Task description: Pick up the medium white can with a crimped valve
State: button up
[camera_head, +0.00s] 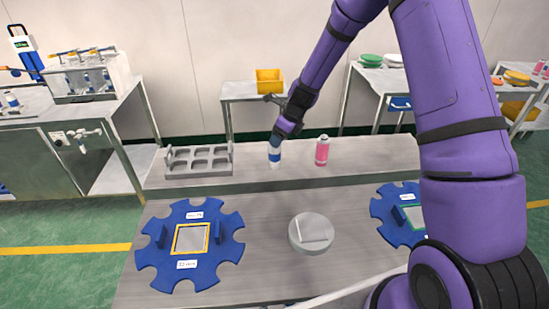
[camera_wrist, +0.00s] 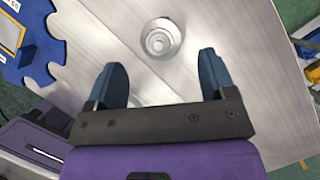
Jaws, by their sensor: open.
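A white can with a blue band (camera_head: 274,157) stands upright on the raised shelf at the back of the bench. In the wrist view, a round silver can top (camera_wrist: 161,38) with a small fitting at its centre shows from above. Whether that fitting is crimped is too small to tell. My gripper (camera_head: 277,139) is just above the white can in the head view. In the wrist view, my gripper (camera_wrist: 163,80) has its two blue fingers apart with nothing between them. The can top lies just beyond the fingertips, lined up with the gap.
A pink can (camera_head: 322,151) stands to the right of the white can. A grey tray with round pockets (camera_head: 199,161) is to its left. In front are a blue notched wheel (camera_head: 190,243), a round grey disc (camera_head: 311,232) and another blue wheel (camera_head: 389,207).

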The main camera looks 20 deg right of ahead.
aim_at(275, 152)
jog(key=shift+x, duration=3.05)
jog(key=shift+w, duration=0.1)
jog(key=c, duration=1.2)
jog(key=shift+r, duration=0.1)
